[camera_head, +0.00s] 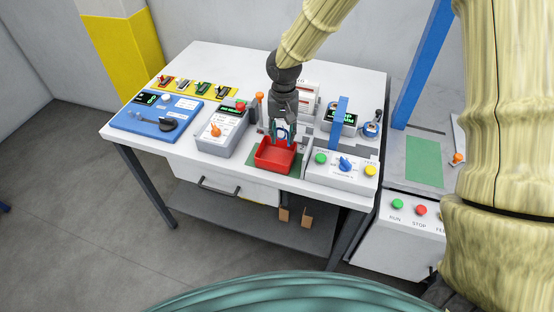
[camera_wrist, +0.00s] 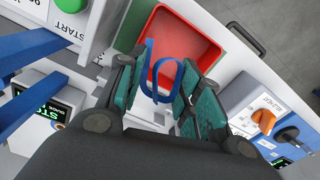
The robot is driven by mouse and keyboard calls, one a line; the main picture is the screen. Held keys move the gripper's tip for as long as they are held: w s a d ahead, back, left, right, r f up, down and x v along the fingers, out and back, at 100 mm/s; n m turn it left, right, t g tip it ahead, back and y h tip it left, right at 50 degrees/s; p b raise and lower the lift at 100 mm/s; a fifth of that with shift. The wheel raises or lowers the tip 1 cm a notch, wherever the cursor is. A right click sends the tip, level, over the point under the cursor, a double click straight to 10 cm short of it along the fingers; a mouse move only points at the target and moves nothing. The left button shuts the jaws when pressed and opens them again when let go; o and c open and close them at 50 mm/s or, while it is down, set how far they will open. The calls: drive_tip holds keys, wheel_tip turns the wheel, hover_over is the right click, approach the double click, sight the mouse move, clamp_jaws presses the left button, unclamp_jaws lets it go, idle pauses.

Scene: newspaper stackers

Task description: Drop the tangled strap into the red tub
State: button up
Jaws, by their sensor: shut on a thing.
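The tangled strap (camera_wrist: 151,82) is a looped blue band between my gripper's fingertips. My gripper (camera_head: 281,133) points down over the back part of the red tub (camera_head: 275,163) in the head view. In the wrist view my gripper (camera_wrist: 160,88) is shut on the strap, with its loops sticking out beyond the fingers. The red tub (camera_wrist: 203,47) lies behind the strap in that view, and its inside looks empty where it shows. I cannot tell exactly how high the strap hangs over the tub.
The tub stands on a green mat near the front edge of the white table (camera_head: 330,72). A grey box with an orange knob (camera_head: 215,131) is left of it. A button panel (camera_head: 340,168) is right of it, with a blue post (camera_head: 341,115) close behind.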

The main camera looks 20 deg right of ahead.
drive_tip(key=shift+f, duration=0.2)
drive_tip(key=o, duration=0.8)
drive_tip(key=shift+r, duration=0.1)
wheel_tip(320, 180, up, 12)
idle(0.6)
